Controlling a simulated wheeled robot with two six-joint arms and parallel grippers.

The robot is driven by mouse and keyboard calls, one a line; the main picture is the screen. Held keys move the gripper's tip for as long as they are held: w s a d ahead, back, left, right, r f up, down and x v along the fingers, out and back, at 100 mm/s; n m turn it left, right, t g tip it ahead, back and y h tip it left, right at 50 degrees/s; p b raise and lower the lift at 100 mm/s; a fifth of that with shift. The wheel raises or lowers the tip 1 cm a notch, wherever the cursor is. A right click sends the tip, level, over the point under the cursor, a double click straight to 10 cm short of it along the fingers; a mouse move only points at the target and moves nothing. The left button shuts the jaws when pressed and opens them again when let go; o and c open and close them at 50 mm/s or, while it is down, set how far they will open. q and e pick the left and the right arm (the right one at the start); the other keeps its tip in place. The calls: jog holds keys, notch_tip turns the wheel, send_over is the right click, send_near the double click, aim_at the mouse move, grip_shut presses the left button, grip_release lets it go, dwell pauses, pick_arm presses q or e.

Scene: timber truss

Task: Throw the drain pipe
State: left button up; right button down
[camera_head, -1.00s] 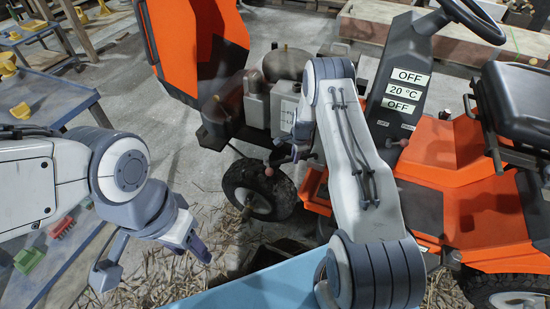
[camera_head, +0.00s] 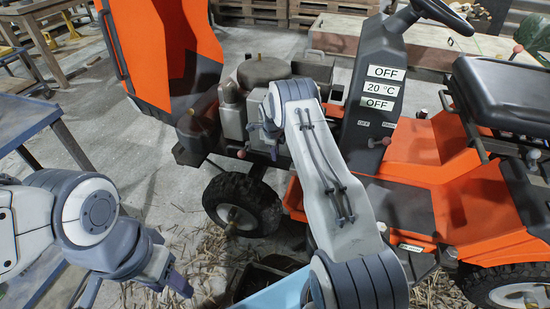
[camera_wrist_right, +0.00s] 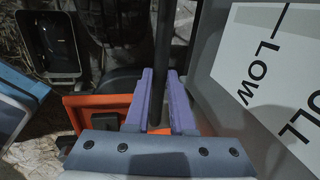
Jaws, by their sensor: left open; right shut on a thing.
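My right gripper (camera_wrist_right: 161,100) is shut on a dark, thin upright pipe (camera_wrist_right: 165,35), which I take for the drain pipe; it runs up between the purple fingers. In the head view my right gripper (camera_head: 268,133) is by the engine, partly hidden behind my own arm link, and the pipe cannot be made out there. My left gripper (camera_head: 135,287) is open and empty at the lower left, away from the machine.
The orange tractor (camera_head: 415,155) has its hood (camera_head: 165,40) open, exposing the engine (camera_head: 240,110). A front wheel (camera_head: 240,205) stands on straw-strewn floor. A blue container (camera_head: 275,293) is low in front. A workbench (camera_head: 25,120) is at left. A LOW/FULL label (camera_wrist_right: 265,75) is close beside my right gripper.

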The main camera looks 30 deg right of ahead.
jog(key=shift+w+d+r, duration=0.1)
dwell(0.4)
jog(key=c, duration=0.8)
grip_release()
jog(key=shift+o, duration=0.2)
jog(key=shift+r, duration=0.3)
notch_tip(320, 180, up, 10)
jog(key=s+a+p, duration=0.1)
jog(key=shift+s+a+f+p, duration=0.2)
jog(key=shift+s+a+p, duration=0.05)
jog(key=shift+p, duration=0.15)
